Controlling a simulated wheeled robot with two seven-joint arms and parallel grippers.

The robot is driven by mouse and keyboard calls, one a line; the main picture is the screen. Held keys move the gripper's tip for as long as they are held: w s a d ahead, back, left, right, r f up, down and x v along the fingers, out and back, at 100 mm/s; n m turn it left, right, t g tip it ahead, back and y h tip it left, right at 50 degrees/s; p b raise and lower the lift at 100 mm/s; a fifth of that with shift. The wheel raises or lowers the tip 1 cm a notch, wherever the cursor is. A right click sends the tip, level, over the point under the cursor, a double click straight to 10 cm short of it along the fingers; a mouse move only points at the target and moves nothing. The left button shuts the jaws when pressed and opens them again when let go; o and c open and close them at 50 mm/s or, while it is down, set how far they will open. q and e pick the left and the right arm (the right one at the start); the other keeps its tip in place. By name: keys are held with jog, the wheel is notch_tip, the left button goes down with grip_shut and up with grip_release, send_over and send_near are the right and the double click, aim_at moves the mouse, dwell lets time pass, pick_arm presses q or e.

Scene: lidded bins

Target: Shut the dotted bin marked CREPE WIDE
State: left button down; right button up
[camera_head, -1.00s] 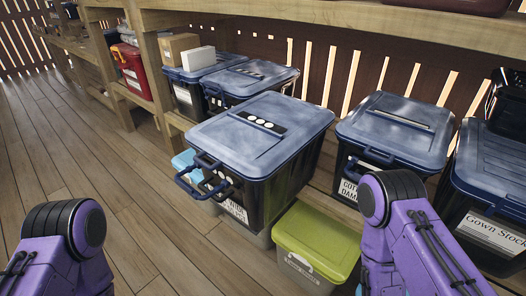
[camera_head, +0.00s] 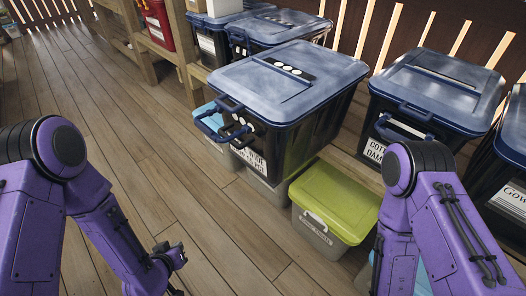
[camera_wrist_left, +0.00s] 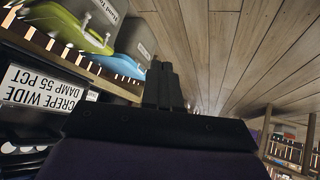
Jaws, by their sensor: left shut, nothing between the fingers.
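The dotted bin (camera_head: 297,146) is dark, with a blue lid (camera_head: 290,73) carrying a black strip with white dots. The lid lies over its top; I cannot tell whether it is fully seated. A blue hoop (camera_head: 212,124) sticks out from its front. Its label (camera_head: 249,158) is partly legible in the head view; in the left wrist view the label (camera_wrist_left: 40,90) reads CREPE WIDE DAMP 55 PCT. My left gripper (camera_head: 172,262) is low in front of the bin, apart from it. Its fingers (camera_wrist_left: 163,85) are shut and empty. My right gripper is out of view.
A grey box with a green lid (camera_head: 335,203) stands below, right of the bin. A blue-lidded COTTON bin (camera_head: 436,90) stands to the right. Another blue-lidded bin (camera_head: 262,28) stands behind left. The wooden floor (camera_head: 130,130) in front is clear.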

aim_at(263, 151)
pick_arm(q)
jog(key=w+d+r+m+t+h+b, duration=0.2)
jog(key=w+d+r+m+t+h, duration=0.35)
jog(key=w+m, duration=0.5)
jog(key=w+d+r+m+g+h, duration=0.1)
jog(key=d+r+m+h, duration=0.35)
jog(key=m, duration=0.55)
jog(key=d+r+m+g+h, duration=0.1)
jog(key=d+r+m+h, duration=0.4)
jog(key=m, duration=0.6)
jog(key=shift+n+t+y, duration=0.25)
jog(key=shift+y, duration=0.45)
jog(key=x, duration=0.4)
jog(key=p+x, duration=0.1)
jog(key=x, duration=0.3)
jog(key=r+x, duration=0.1)
jog(key=x, duration=0.2)
jog(key=shift+w+a+p, duration=0.1)
jog(key=shift+w+p, duration=0.2)
jog(key=shift+w, duration=0.35)
jog(key=shift+w+d+r, duration=0.1)
jog(key=shift+w+d, duration=0.15)
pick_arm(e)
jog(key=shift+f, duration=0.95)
